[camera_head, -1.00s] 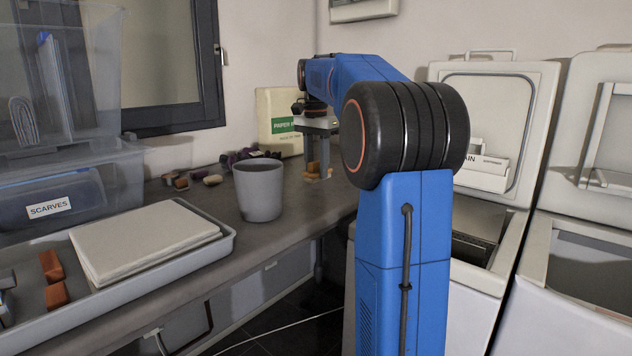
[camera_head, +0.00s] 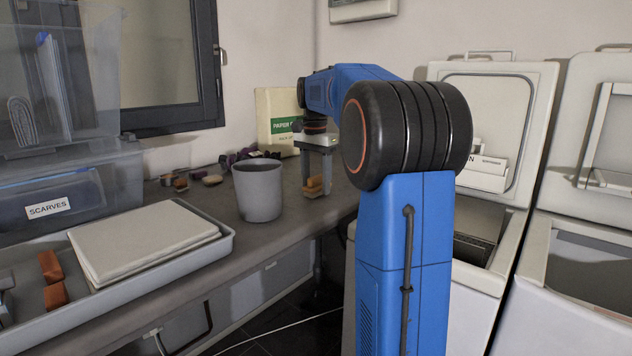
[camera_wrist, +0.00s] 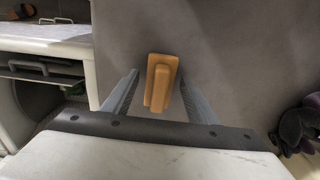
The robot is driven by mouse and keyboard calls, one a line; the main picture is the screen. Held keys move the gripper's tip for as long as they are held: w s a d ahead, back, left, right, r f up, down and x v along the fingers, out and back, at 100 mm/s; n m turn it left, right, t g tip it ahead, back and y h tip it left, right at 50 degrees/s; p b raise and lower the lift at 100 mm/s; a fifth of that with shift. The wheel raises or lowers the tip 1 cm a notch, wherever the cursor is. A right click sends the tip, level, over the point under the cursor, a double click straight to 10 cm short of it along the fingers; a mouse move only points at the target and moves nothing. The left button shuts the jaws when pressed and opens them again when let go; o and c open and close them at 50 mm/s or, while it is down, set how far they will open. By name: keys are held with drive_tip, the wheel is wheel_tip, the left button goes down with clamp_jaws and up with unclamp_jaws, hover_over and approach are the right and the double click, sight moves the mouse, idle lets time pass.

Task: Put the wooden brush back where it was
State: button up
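The wooden brush (camera_head: 316,185) is a small orange-brown block with a paler lower part. It is at the right part of the grey counter, right of the grey cup. In the wrist view the brush (camera_wrist: 161,82) lies between my fingertips, with a visible gap on the left side. My gripper (camera_head: 316,180) points down over it, and its two fingers stand apart. The wrist view also shows my gripper (camera_wrist: 158,78) open around the brush. Whether the right fingertip touches the brush is hard to tell.
The grey cup (camera_head: 258,190) stands close on the left. Behind are a paper packet (camera_head: 278,122) and dark purple items (camera_head: 245,155). A tray (camera_head: 218,245) fills the front left of the counter. Open toploaders (camera_head: 490,225) stand to the right.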

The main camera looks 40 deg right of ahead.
sight(315, 176)
wheel_tip(315, 176, up, 12)
drive_tip(key=shift+a+r, duration=0.15)
idle(0.6)
idle(0.5)
